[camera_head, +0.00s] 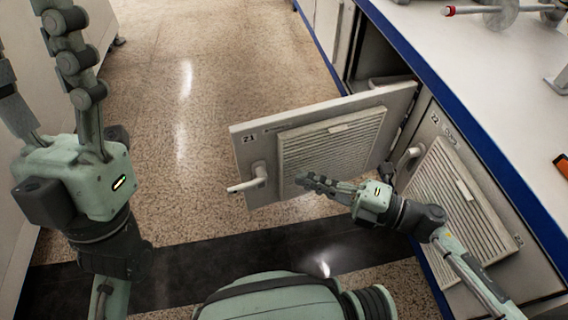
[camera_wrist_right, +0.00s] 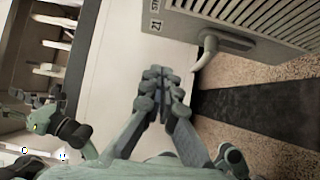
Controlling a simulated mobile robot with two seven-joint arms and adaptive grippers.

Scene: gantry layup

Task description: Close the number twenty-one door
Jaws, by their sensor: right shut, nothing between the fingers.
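The number 21 door (camera_head: 330,142) is a pale panel with a louvred vent, standing open and swung out from the cabinet. Its handle (camera_head: 248,181) is on its free left edge. The wrist view shows part of the door (camera_wrist_right: 262,18) and its handle (camera_wrist_right: 222,43) at the top. My right gripper (camera_head: 306,182) is shut and empty in front of the door's outer face, right of the handle; its fingertips also show in the wrist view (camera_wrist_right: 158,77). Contact with the door cannot be told. My left gripper (camera_head: 35,40) is open and empty at the upper left.
The dark cabinet opening (camera_head: 378,62) shows behind the door. The shut number 22 door (camera_head: 455,195) is at the right, beside my right arm. A white counter (camera_head: 480,70) with a blue edge runs above. The speckled floor (camera_head: 230,60) left of the door is clear.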

